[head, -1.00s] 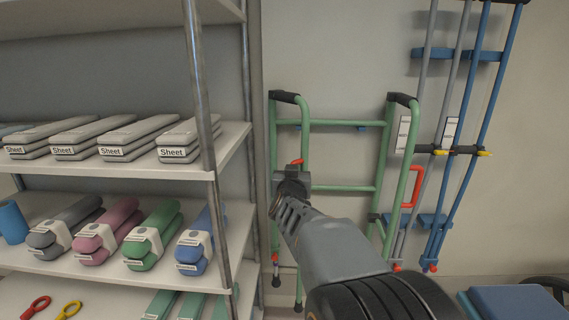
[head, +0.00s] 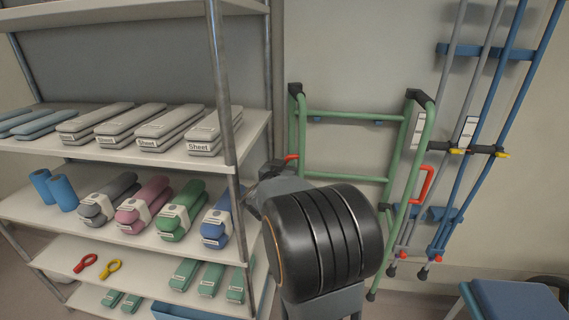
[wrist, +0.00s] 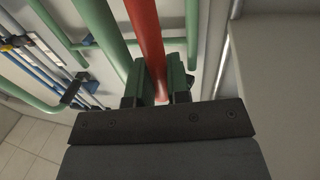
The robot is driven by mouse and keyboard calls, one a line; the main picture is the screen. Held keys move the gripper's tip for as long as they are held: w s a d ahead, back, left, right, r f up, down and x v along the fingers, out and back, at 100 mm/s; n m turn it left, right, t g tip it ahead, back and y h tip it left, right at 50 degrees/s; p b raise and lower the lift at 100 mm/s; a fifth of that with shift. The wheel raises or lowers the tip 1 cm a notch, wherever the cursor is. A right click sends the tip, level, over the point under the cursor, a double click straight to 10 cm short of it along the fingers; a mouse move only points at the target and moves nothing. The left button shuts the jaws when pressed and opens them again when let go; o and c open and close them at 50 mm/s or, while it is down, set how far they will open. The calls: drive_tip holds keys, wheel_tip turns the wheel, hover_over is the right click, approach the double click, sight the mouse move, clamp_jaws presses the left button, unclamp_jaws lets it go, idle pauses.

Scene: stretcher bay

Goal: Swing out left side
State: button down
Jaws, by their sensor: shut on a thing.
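A green folding walking frame (head: 345,116) with black hand grips stands against the wall. Its left side (head: 298,120) has a red handle (head: 291,158). My gripper (head: 277,167) is at this handle, mostly hidden in the head view behind my own arm. In the wrist view, the gripper (wrist: 158,80) is shut around the red handle (wrist: 145,32), which runs between its fingers. The frame's right side (head: 416,150) has its own red handle (head: 427,184), free of the gripper. The lower left leg is hidden by my arm.
A shelf rack (head: 240,165) with sheets and rolled blankets stands close on the left, its post near my gripper. Blue and grey poles (head: 490,120) hang on the wall at right. A blue padded surface (head: 510,302) is at lower right.

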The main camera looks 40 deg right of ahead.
drive_tip(key=shift+w+r, duration=0.1)
drive_tip(key=shift+r, duration=0.3)
drive_tip(key=c, duration=1.1)
unclamp_jaws()
drive_tip(key=shift+w, duration=0.1)
drive_tip(key=shift+f, duration=0.1)
drive_tip(key=v, duration=1.3)
drive_tip(key=shift+s+a+f, duration=0.2)
drive_tip(key=shift+s+a, duration=0.1)
